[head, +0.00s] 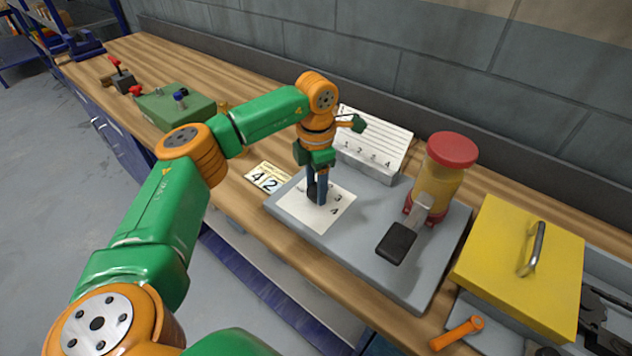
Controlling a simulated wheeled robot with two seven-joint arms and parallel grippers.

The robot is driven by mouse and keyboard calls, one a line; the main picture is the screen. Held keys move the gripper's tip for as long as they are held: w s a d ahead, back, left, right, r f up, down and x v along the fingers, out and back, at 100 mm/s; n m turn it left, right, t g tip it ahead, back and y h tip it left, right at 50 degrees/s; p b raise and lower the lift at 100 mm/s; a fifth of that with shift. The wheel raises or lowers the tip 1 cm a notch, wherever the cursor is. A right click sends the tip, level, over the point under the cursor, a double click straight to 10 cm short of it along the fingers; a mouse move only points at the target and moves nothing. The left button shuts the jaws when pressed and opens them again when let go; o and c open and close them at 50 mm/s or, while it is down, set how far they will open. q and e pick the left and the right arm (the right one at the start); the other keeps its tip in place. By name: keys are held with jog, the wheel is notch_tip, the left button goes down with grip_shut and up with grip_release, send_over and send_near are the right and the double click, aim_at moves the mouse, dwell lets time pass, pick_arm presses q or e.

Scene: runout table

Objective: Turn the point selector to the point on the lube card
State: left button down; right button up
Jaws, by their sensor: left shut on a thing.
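The point selector is a dark knob (312,193) on a white dial plate (323,214), on top of a grey base (380,262). The numbers 3 and 4 show on the plate; the rest is covered. My left gripper (317,190) points down at the plate and is shut on the knob, hiding much of it. The lube card (268,178) lies on the bench left of the base and shows 4 and 2 under small print. My right gripper is not in view.
A white board (374,142) numbered 1 to 4 stands behind the dial. A red-capped yellow reservoir (438,180) with a black-handled lever (397,243) stands right of it. A yellow box (515,265) and orange tool (457,333) are farther right. A green block (177,107) is far left.

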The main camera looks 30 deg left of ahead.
pick_arm(q)
jog(key=m, duration=0.5)
jog(key=shift+w+r+m+p, duration=0.1)
jog(key=shift+m+p, duration=0.2)
jog(key=m, duration=1)
jog(key=shift+m, duration=0.4)
jog(key=m, duration=0.4)
jog(key=shift+m, duration=0.7)
jog(key=shift+c, duration=1.3)
grip_release()
